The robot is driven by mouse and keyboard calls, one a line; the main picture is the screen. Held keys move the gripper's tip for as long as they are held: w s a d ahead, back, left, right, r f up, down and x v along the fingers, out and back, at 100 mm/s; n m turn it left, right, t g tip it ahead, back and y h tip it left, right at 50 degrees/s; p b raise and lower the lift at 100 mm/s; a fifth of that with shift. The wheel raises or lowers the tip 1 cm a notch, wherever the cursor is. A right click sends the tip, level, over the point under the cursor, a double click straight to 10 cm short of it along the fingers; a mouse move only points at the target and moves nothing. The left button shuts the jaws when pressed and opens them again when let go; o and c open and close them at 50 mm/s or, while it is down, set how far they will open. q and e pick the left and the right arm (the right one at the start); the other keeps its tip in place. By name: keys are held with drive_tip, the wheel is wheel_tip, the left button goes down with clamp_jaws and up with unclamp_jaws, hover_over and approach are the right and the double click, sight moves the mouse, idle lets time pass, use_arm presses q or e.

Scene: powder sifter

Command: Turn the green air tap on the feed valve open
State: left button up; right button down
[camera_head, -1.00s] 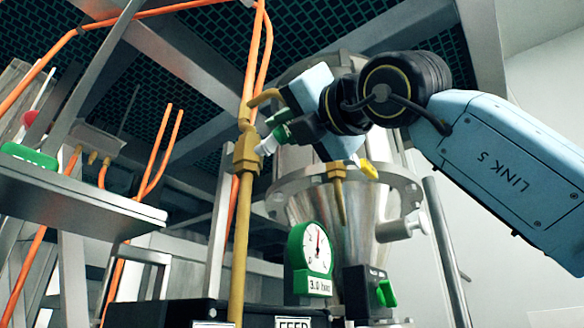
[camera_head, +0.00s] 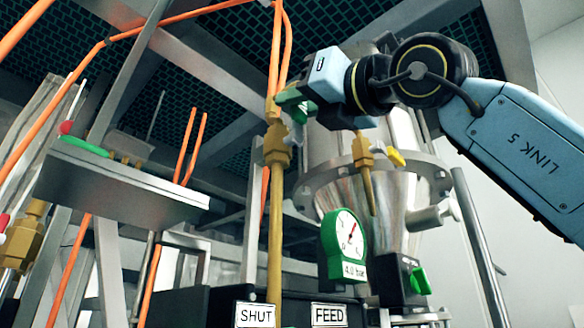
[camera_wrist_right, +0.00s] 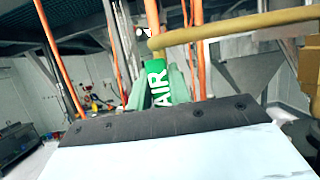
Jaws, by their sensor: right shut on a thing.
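The green air tap (camera_head: 290,98) sits on a brass fitting (camera_head: 277,148) on the upright brass pipe, left of the steel hopper. Its handle now lies close to the pipe, above the fitting. My right gripper (camera_head: 302,94) is shut on the tap, coming from the right; its fingertips are partly hidden. In the right wrist view the green handle, lettered AIR (camera_wrist_right: 156,82), stands between the fingers. The green gauge (camera_head: 344,243) reads 4.0 bar. My left gripper is not in view.
A steel hopper (camera_head: 375,215) with a flange stands behind and right of the pipe. Labels SHUT (camera_head: 255,315) and FEED (camera_head: 329,314) sit below. A green knob (camera_head: 420,281) is at lower right. Orange hoses and a grey shelf (camera_head: 120,185) fill the left.

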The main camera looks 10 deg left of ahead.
drive_tip(key=shift+a+f, duration=0.15)
drive_tip(key=c, duration=1.7)
unclamp_jaws()
drive_tip(key=o, duration=0.4)
drive_tip(key=b+v, duration=0.5)
drive_tip(key=v, duration=0.8)
drive_tip(key=shift+s+d+b, duration=0.1)
drive_tip(key=shift+d+b, duration=0.25)
drive_tip(key=shift+b, duration=0.05)
